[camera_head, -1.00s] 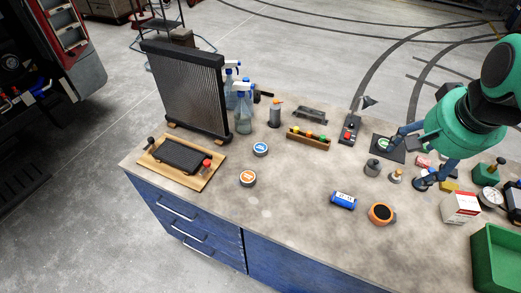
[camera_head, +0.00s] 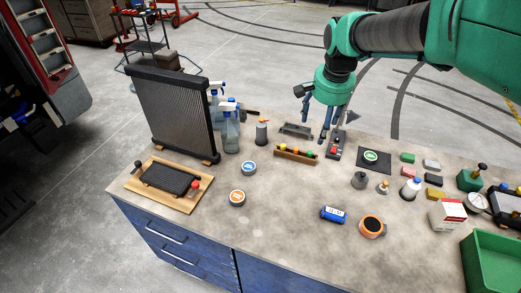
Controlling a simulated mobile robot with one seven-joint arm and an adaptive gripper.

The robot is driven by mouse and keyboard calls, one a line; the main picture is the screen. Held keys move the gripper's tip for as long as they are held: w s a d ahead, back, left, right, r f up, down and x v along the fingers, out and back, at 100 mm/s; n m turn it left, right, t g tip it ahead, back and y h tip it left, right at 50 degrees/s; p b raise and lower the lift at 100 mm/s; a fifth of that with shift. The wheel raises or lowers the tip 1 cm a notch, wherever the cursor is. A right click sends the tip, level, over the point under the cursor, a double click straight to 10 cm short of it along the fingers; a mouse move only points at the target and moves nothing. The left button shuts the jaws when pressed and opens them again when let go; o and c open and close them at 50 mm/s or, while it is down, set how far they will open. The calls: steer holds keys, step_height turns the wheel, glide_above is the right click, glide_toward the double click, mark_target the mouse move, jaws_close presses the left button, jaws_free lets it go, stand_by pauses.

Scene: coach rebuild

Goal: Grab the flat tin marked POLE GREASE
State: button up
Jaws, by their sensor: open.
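Three flat round tins are in view, and their lettering is too small to read. One with a green and white lid (camera_head: 370,156) lies on a black mat (camera_head: 374,166) at the right. One with a blue and white lid (camera_head: 249,168) and one with an orange and white lid (camera_head: 237,197) lie on the open bench left of centre. My gripper (camera_head: 320,118) is open and empty, pointing down over the back part of the bench. It is left of the green-lidded tin and apart from all three tins.
A wooden tray of coloured pieces (camera_head: 296,155) and a dark device with a red button (camera_head: 335,147) are near my gripper. Spray bottles (camera_head: 231,130) and a tall finned radiator (camera_head: 173,112) stand left. A blue can (camera_head: 333,214) lies in front. The front middle is bare.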

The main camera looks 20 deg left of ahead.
steer(key=w+a+f+g, duration=0.1)
steer(key=w+a+f, duration=0.1)
steer(key=a+f, duration=0.8)
steer(key=w+a+f+m+g+h, duration=0.1)
steer(key=w+a+f, duration=0.1)
steer(key=a+f, duration=0.9)
steer(key=a, duration=0.6)
steer(key=shift+w+f+m+p, duration=0.2)
steer(key=shift+w+m+p, duration=0.1)
steer(key=shift+w+p, duration=0.1)
steer(key=shift+d+f, duration=0.1)
glide_above(249, 166)
steer(key=shift+s+f+b, duration=0.1)
steer(key=shift+f+b, duration=0.35)
steer(key=shift+f, duration=3.75)
steer(key=shift+f, duration=0.1)
steer(key=shift+f+b, duration=0.4)
steer(key=shift+f, duration=2.1)
